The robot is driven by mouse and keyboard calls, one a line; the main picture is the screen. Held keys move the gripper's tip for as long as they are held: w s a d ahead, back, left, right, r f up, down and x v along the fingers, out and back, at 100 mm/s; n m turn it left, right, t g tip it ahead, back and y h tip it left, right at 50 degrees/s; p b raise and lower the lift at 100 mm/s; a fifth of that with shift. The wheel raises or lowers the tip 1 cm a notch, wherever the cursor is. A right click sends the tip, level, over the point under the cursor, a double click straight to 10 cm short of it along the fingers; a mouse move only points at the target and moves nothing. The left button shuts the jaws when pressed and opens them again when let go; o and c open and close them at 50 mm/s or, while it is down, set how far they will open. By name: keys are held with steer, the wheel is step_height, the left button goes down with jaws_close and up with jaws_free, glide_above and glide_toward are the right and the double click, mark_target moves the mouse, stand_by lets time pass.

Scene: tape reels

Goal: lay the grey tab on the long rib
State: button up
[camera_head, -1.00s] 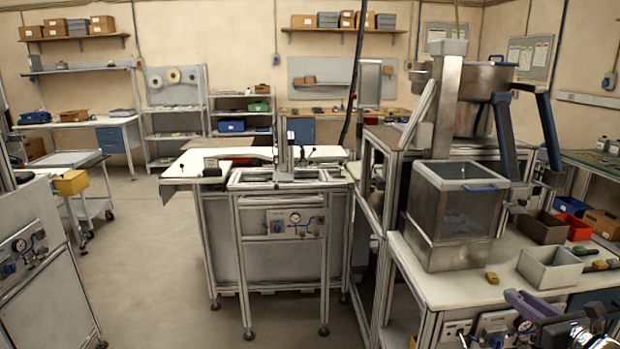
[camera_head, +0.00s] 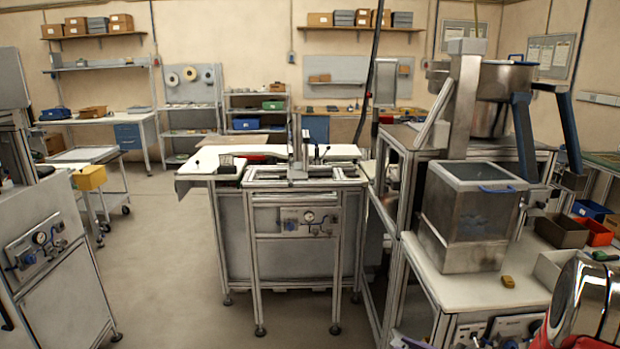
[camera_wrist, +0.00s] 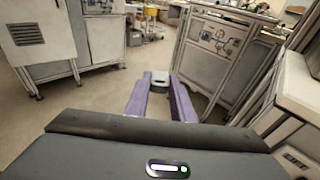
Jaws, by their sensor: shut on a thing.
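In the wrist view my gripper (camera_wrist: 160,98) has two purple fingers pointing away from the camera. They are shut on a small grey piece (camera_wrist: 159,82), which looks like the grey tab, at their tips. The fingers hide part of it. The floor shows below and beyond it, and it touches nothing else that I can see. I cannot make out the long rib in either view.
A framed workstation (camera_head: 285,235) with a white top stands in the middle. A bench (camera_head: 455,285) at right carries a steel hopper box (camera_head: 462,225), several bins and a small yellow-brown piece (camera_head: 508,282). A grey cabinet (camera_head: 60,270) stands at left. Open floor (camera_head: 165,260) lies between.

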steer(key=a+f+n+g+y, duration=0.1)
steer(key=a+f, duration=0.3)
steer(key=a, duration=0.5)
steer(key=shift+s+f+n+g+y, duration=0.2)
steer(key=shift+s+n+g+y, duration=0.1)
steer(key=shift+s+n+g, duration=0.25)
steer(key=shift+w, duration=0.15)
steer(key=m+t+h, duration=0.4)
steer(key=m+h, duration=0.1)
steer(key=shift+a+t, duration=0.15)
steer(key=shift+t, duration=0.1)
stand_by(0.4)
